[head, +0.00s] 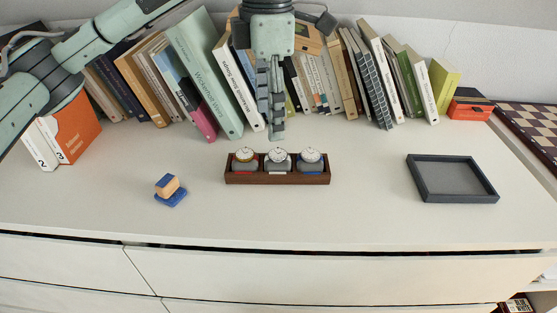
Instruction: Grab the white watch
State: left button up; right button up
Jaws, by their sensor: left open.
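A dark brown wooden watch holder (277,179) stands in the middle of the white dresser top with three watches in a row on grey cushions. The white watch (278,157) is the middle one, with a white dial and a white strap end in front. An orange-red watch (245,155) sits to its left and a blue watch (311,156) to its right. My left gripper (271,125) points down, open and empty, just above and behind the middle watch, apart from it. My right gripper is not in view.
A row of leaning books (205,75) lines the wall behind my gripper. A small wooden block on a blue base (170,188) lies left of the holder. An empty dark grey tray (412,178) lies to the right. The dresser top in front of the holder is clear.

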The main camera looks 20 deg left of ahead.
aim_at(276, 154)
pick_arm(q)
notch_tip(276, 154, down, 2)
jog(key=shift+f, duration=0.1)
jog(key=shift+d+f, duration=0.15)
jog(key=shift+f, duration=0.05)
jog(key=f, duration=0.4)
jog(key=shift+s+d+f+p, duration=0.15)
jog(key=shift+d+f+p, duration=0.15)
jog(key=shift+d+p, duration=0.1)
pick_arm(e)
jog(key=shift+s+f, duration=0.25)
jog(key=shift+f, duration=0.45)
pick_arm(q)
jog(key=shift+c, duration=0.4)
jog(key=c, duration=1.2)
